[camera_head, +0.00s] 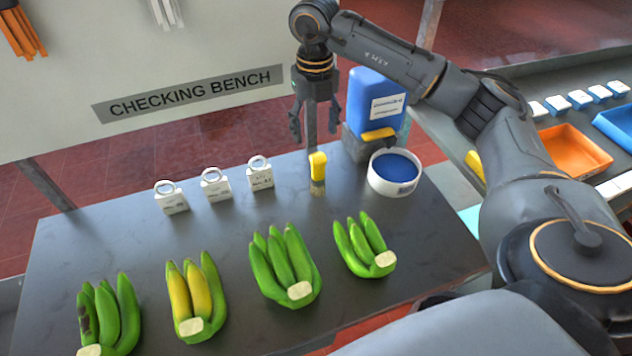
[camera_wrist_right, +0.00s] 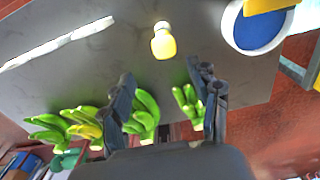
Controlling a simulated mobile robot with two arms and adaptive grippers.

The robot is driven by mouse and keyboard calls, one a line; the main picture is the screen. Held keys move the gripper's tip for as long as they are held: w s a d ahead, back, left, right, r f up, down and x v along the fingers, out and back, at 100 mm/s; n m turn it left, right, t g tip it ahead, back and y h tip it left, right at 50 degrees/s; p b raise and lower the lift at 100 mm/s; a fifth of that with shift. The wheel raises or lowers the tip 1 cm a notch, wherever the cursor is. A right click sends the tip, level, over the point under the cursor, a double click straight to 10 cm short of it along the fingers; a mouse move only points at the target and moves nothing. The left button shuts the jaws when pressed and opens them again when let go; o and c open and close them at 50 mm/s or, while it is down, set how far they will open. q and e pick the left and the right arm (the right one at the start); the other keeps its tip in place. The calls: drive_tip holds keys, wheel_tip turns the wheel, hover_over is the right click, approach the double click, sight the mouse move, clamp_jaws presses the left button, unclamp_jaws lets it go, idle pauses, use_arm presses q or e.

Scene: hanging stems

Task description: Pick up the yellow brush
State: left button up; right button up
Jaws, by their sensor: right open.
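The yellow brush (camera_head: 318,168) stands upright on the dark table (camera_head: 120,232), yellow handle up and bristle end down. It also shows in the right wrist view (camera_wrist_right: 163,42), beyond the fingertips. My right gripper (camera_head: 314,125) is open and empty, pointing down above and behind the brush, apart from it. Its two fingers (camera_wrist_right: 165,85) are spread in the right wrist view. My left gripper is not in view.
A round white tub (camera_head: 394,188) with blue content stands right of the brush, by a blue container (camera_head: 375,100). Several padlock-like white blocks (camera_head: 215,187) stand to its left. Green and yellow banana bunches (camera_head: 285,265) lie in front.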

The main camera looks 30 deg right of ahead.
sight(318, 177)
drive_tip(key=f, duration=0.1)
drive_tip(key=f+b, duration=0.1)
drive_tip(key=shift+w+f, duration=0.2)
drive_tip(key=shift+f, duration=0.75)
wheel_tip(318, 177, down, 7)
drive_tip(key=shift+f+p, duration=0.15)
drive_tip(key=shift+p, duration=0.5)
drive_tip(key=f, duration=0.1)
drive_tip(key=f+p, duration=0.1)
drive_tip(key=f, duration=0.1)
drive_tip(key=f+p, duration=0.1)
drive_tip(key=f, duration=0.1)
drive_tip(key=shift+s+d, duration=0.15)
drive_tip(key=shift+d, duration=0.25)
drive_tip(key=shift+f, duration=0.15)
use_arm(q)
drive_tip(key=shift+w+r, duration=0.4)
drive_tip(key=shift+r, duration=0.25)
use_arm(e)
clamp_jaws()
